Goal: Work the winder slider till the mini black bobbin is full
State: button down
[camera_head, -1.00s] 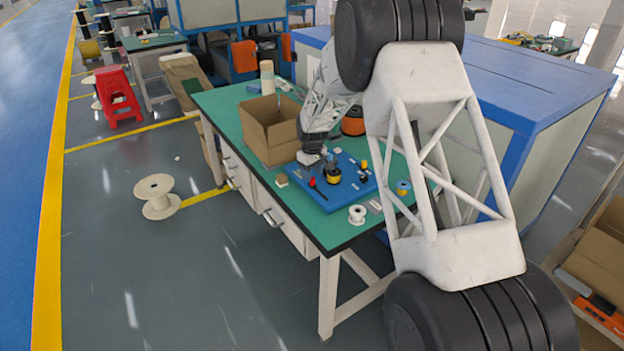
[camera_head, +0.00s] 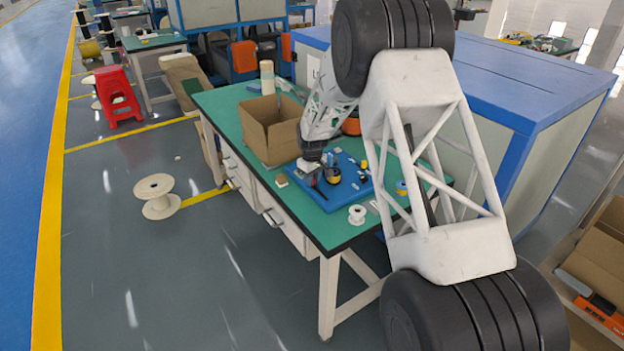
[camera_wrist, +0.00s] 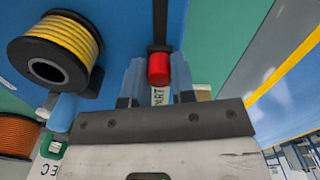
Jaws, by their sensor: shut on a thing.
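The red slider knob (camera_wrist: 158,69) sits on a dark bar or slot (camera_wrist: 160,25) on the blue winder board. My gripper (camera_wrist: 159,82) has one finger on each side of the knob and is shut on it. In the head view my gripper (camera_head: 311,168) is down at the left part of the blue board (camera_head: 318,198), and the knob is mostly hidden there. A black-flanged bobbin wound with yellow (camera_wrist: 60,48) is left of my gripper; it also shows in the head view (camera_head: 333,175).
An open cardboard box (camera_head: 268,135) stands behind and left of the board. A white spool (camera_head: 357,214) is near the table's front right, and a blue-and-orange spool (camera_head: 402,187) lies further right. Green table (camera_head: 300,215) is free in front.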

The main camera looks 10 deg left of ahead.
aim_at(327, 200)
jog(key=shift+d, duration=0.1)
jog(key=shift+s+d, duration=3.25)
jog(key=shift+s, duration=0.05)
jog(key=c, duration=0.9)
grip_release()
jog(key=shift+c, duration=0.2)
notch_tip(327, 200, up, 8)
jog(key=shift+f, duration=0.1)
